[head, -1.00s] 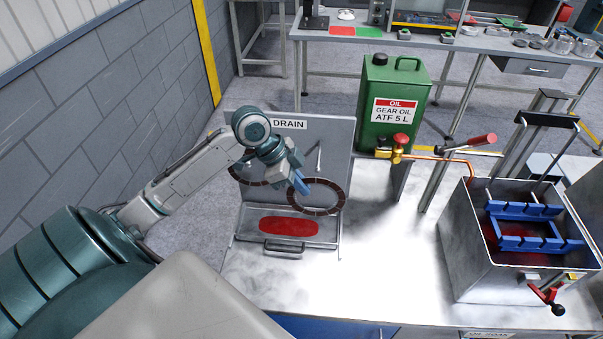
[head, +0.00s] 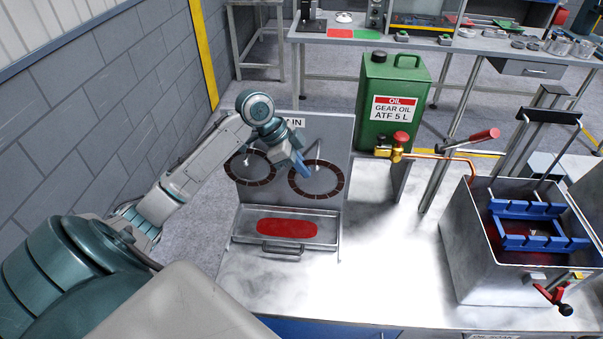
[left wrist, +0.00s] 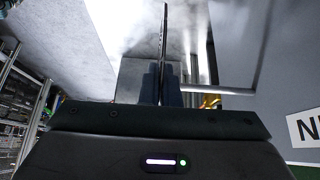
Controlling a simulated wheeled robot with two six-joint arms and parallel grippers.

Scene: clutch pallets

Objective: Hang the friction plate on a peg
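My left gripper (head: 302,168) is shut on the dark brown ring-shaped friction plate (head: 337,193), at its upper left rim, in front of the upright grey drain board (head: 335,135). In the left wrist view the plate (left wrist: 164,40) stands edge-on between the fingers. A second plate (head: 249,182) hangs at the left peg (head: 243,152). My right gripper is out of view.
A tray with red fluid (head: 288,228) lies below the plates. The green oil can (head: 393,100) stands right of the board, with a brass valve and copper pipe (head: 430,156). A metal tank (head: 480,275) with a blue rack stands far right. The bench between is clear.

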